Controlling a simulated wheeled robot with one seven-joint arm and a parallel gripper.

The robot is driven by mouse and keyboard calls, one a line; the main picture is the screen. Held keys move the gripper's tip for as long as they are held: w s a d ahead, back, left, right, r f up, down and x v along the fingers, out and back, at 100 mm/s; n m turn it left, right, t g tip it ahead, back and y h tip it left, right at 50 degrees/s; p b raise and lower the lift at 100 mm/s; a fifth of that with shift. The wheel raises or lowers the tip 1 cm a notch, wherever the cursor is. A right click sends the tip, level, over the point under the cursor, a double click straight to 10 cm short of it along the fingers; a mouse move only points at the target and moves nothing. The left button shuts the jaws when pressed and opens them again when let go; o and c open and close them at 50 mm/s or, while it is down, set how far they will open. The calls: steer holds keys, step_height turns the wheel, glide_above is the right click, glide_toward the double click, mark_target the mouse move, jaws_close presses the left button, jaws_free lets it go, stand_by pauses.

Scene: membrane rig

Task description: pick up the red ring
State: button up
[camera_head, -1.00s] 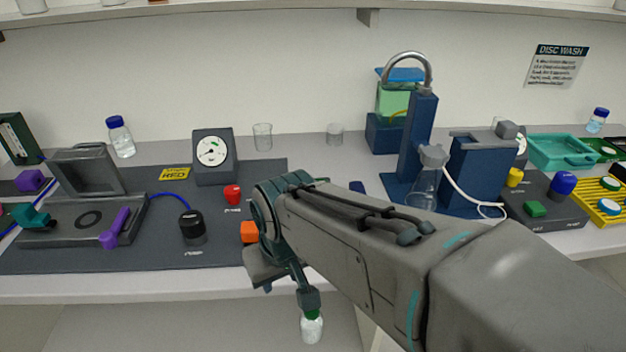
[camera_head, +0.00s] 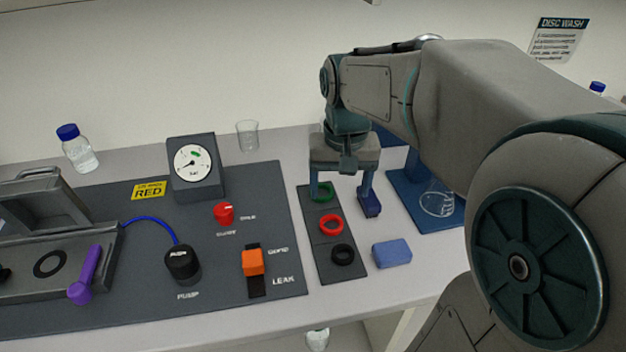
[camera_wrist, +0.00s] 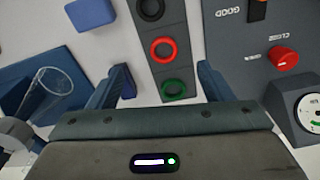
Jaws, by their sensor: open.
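The red ring (camera_head: 331,224) lies flat in the middle place of a narrow dark tray (camera_head: 323,263), between a green ring (camera_head: 321,192) and a black ring (camera_head: 343,254). In the wrist view the red ring (camera_wrist: 163,49) shows whole, ahead of my fingers. My gripper (camera_head: 341,198) is open and empty, above the green ring's end of the tray, with a finger to each side. In the wrist view my gripper (camera_wrist: 163,82) spans the tray, and the green ring (camera_wrist: 173,88) sits between the fingers.
A blue block (camera_head: 391,253) lies right of the tray. Left of it is the dark panel with an orange switch (camera_head: 253,262), a red knob (camera_head: 224,213), a black pump knob (camera_head: 182,264) and a gauge (camera_head: 194,165).

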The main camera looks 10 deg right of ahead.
mark_target(332, 228)
steer(key=shift+m+g, duration=0.3)
steer(key=shift+g, duration=0.1)
steer(key=w+f, duration=0.1)
steer(key=f, duration=0.3)
steer(key=w+f, duration=0.1)
steer(key=f, duration=0.3)
steer(key=w+f, duration=0.1)
steer(key=f, duration=0.4)
steer(key=shift+w, duration=0.2)
steer(key=c, duration=1)
